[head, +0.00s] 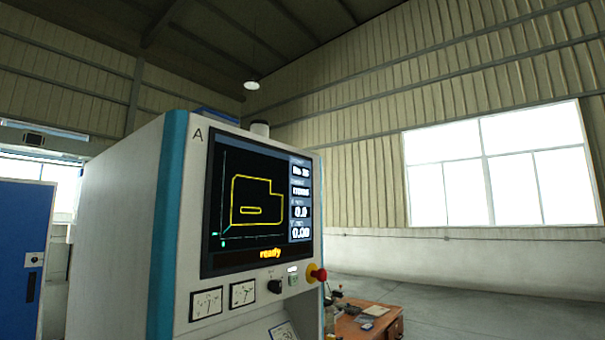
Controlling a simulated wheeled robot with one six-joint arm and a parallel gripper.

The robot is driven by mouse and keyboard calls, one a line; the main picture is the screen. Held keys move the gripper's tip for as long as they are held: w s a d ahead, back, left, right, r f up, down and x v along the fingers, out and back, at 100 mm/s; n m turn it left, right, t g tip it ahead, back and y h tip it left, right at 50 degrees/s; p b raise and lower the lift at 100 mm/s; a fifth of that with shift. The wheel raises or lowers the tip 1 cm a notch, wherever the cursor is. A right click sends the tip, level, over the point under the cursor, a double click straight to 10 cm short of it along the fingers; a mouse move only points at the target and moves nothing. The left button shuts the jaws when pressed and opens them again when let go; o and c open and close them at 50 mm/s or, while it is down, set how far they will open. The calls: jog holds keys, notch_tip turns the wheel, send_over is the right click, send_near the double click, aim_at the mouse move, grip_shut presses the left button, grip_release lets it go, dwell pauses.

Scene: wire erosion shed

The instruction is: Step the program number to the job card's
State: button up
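A machine console marked A (110,210) stands at the left centre, pale with a teal edge strip. Its screen (258,200) shows a yellow part outline and the word "ready". A column of readouts (300,200) runs down the screen's right side. The top one seems to start with "No", but its digits are too small to read surely. Below are two dials (206,304), a black knob (275,286), a small pale button (293,280) and a red stop button (318,274). A white card or plate (284,331) is cut off at the bottom edge; its text is unreadable. My gripper is not in view.
A brown bench (385,322) with small items on it stands behind the console, to the right. A blue cabinet or door (22,260) is at the far left. The floor (480,310) at the right is clear below a large window (500,165).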

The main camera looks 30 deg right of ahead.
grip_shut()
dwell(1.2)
